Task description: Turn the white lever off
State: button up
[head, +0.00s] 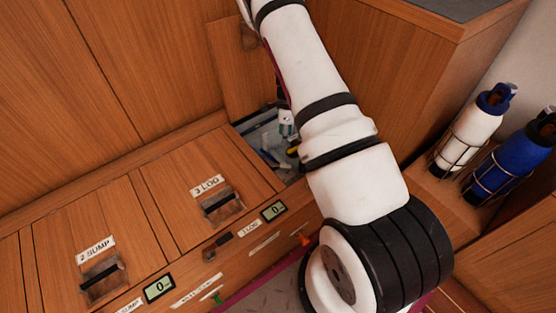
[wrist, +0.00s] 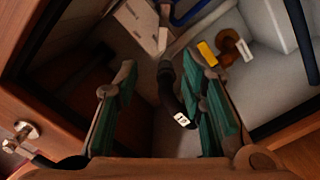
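My gripper (wrist: 162,66) is open, its two teal-padded fingers pointing down into an open compartment in the wrist view. Between and beyond the fingers runs a black hose (wrist: 168,92) with a small white tag (wrist: 182,119). Right of the right finger is a short white handle (wrist: 245,50) beside a brown round fitting (wrist: 228,45); it may be the white lever, but it is too small to be sure. A yellow handle (wrist: 206,52) lies left of it. Nothing is visibly held. In the head view my gripper is out of frame and my arm partly covers the open compartment (head: 262,125).
In the head view, closed hatches marked 3 LOG (head: 178,178) and 2 SUMP (head: 60,255) lie left. A white bottle (head: 466,135) and blue bottle (head: 515,160) stand right.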

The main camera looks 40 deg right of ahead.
aim_at(286, 165)
jog(key=shift+m, duration=0.4)
jog(key=f+b, duration=0.1)
jog(key=f, duration=0.4)
jog(key=f+b, duration=0.2)
jog(key=f, duration=0.4)
jog(key=d+f+b, duration=0.1)
jog(key=f+b, duration=0.1)
jog(key=f, duration=0.4)
jog(key=shift+s, duration=0.15)
jog(key=shift+r, duration=0.1)
jog(key=shift+c, duration=0.3)
jog(key=shift+a, duration=0.1)
grip_shut()
